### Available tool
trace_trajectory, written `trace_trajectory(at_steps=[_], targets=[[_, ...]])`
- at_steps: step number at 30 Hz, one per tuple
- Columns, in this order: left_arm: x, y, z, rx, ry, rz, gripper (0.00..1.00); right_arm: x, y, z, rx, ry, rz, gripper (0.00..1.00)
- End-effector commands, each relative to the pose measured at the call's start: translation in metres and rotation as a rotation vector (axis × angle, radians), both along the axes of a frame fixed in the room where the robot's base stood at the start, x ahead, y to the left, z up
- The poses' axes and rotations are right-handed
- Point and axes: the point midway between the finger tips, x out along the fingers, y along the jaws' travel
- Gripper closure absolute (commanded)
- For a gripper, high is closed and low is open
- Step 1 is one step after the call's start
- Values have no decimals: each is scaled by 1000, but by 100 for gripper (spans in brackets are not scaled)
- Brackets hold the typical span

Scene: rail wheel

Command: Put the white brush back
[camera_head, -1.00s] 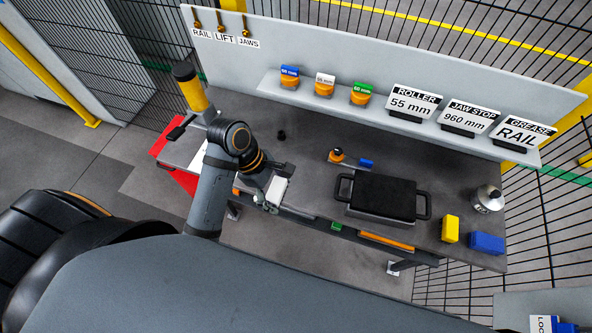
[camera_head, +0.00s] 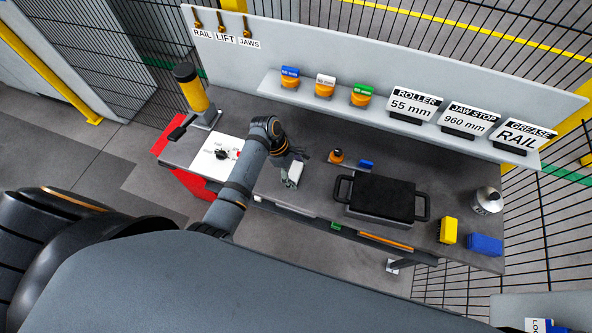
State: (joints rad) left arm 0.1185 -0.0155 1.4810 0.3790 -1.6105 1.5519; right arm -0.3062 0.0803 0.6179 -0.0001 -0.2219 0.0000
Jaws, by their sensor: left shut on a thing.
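My left gripper (camera_head: 290,164) is over the front left part of the workbench (camera_head: 400,158). It is shut on the white brush (camera_head: 294,174), a small pale block that hangs tilted below the fingers, near the bench's front edge. Whether the brush touches the bench I cannot tell. The gripper partly hides it. A yellow brush (camera_head: 447,231) and a blue brush (camera_head: 486,244) stand at the right end of the bench. My right gripper is not in view.
A black plate with handles (camera_head: 383,197) lies mid-bench. A small orange piece (camera_head: 336,157) and a blue block (camera_head: 366,164) lie behind it. A silver can (camera_head: 487,200) stands at right, a yellow-black post (camera_head: 191,88) at left. A shelf (camera_head: 300,97) holds signs and colored blocks.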

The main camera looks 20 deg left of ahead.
Motion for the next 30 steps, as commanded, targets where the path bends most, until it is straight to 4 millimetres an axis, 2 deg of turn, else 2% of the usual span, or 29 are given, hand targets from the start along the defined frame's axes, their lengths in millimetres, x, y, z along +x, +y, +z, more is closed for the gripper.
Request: trace_trajectory(at_steps=[9,10,15,25,30], targets=[[0,0,-3,0,0,0,55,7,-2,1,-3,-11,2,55],[0,0,-3,0,0,0,23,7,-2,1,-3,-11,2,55],[0,0,-3,0,0,-1,3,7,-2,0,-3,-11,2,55],[0,0,-2,0,-1,-1,3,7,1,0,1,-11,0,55],[2,9,15,2,-6,-1,3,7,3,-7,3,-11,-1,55]])
